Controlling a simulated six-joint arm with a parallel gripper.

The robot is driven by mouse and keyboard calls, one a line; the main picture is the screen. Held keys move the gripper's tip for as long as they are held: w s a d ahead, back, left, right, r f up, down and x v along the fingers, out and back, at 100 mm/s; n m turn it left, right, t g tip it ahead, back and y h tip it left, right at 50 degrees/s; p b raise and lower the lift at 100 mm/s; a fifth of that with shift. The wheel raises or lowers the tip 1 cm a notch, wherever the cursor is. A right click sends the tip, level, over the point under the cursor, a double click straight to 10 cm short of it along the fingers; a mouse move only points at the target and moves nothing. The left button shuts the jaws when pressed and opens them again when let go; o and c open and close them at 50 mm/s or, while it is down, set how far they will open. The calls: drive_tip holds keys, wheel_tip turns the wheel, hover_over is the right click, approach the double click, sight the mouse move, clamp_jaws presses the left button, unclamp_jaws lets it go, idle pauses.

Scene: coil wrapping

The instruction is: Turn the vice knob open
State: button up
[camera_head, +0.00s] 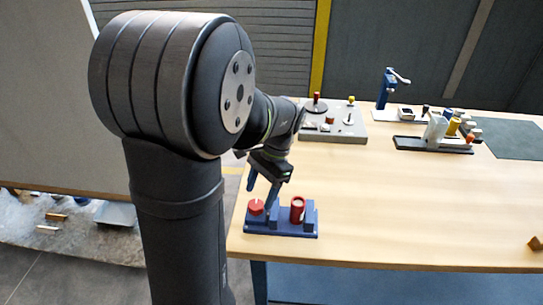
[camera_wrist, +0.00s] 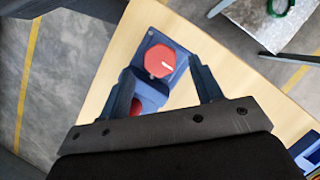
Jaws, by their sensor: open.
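The vice knob is a red faceted knob with a white mark on its top (camera_wrist: 160,59). In the head view the red knob (camera_head: 256,206) sits at the left end of the blue vice (camera_head: 292,234), near the table's front left. A red cylinder (camera_head: 297,208) stands in the vice to the right of the knob. My gripper (camera_head: 262,200) is over the knob end of the vice, pointing down. In the wrist view my gripper (camera_wrist: 163,78) is open, its fingers apart on either side of the knob. I cannot tell whether a finger touches it.
A grey board with pegs (camera_head: 335,129) stands at the back left of the wooden table (camera_head: 400,215). A dark tray with cylinders (camera_head: 432,146) and a blue stand (camera_head: 386,90) are farther right. A small brown block (camera_head: 535,243) lies at the right edge. The front middle is clear.

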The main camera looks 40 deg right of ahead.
sight(256, 204)
drive_tip(key=v, duration=1.4)
drive_tip(key=shift+r, duration=0.2)
drive_tip(key=shift+w+f, duration=0.1)
drive_tip(key=x, duration=1.7)
drive_tip(key=shift+f, duration=0.1)
